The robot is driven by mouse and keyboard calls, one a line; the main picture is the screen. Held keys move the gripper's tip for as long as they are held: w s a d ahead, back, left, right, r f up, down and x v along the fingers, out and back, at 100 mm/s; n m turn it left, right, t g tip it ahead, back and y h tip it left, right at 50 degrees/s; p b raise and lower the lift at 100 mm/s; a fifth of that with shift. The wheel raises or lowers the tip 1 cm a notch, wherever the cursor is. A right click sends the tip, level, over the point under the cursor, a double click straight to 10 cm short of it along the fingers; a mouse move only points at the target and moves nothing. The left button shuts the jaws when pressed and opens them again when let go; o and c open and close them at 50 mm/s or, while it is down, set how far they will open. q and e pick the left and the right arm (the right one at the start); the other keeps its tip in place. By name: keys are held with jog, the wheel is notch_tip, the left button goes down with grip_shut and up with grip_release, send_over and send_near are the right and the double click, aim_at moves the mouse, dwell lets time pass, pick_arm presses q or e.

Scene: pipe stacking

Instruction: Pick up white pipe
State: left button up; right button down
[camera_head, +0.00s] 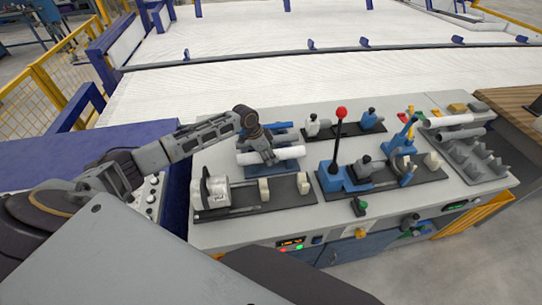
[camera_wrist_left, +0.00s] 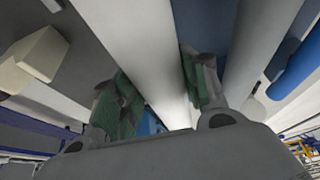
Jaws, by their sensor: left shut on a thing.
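The white pipe (camera_head: 287,153) lies across the blue holder (camera_head: 291,166) at the back left of the bench, roughly level. My left gripper (camera_head: 266,156) is over it from above, and the pipe shows on both sides of the fingers. In the left wrist view, the white pipe (camera_wrist_left: 140,38) runs between the green-padded fingers of my left gripper (camera_wrist_left: 162,95), which is shut on it. I cannot tell whether the pipe is lifted from the holder. My right gripper is not in view.
A second, greyish pipe (camera_wrist_left: 262,45) runs beside the held one in the left wrist view. A red-knobbed lever (camera_head: 341,113) stands to the right. A grey rack (camera_head: 478,155) with pipes is at the bench's right end. A white clamp block (camera_head: 215,190) sits at front left.

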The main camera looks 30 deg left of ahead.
pick_arm(q)
jog(key=shift+r, duration=0.1)
jog(key=shift+r+b, duration=0.5)
jog(key=shift+r, duration=4.45)
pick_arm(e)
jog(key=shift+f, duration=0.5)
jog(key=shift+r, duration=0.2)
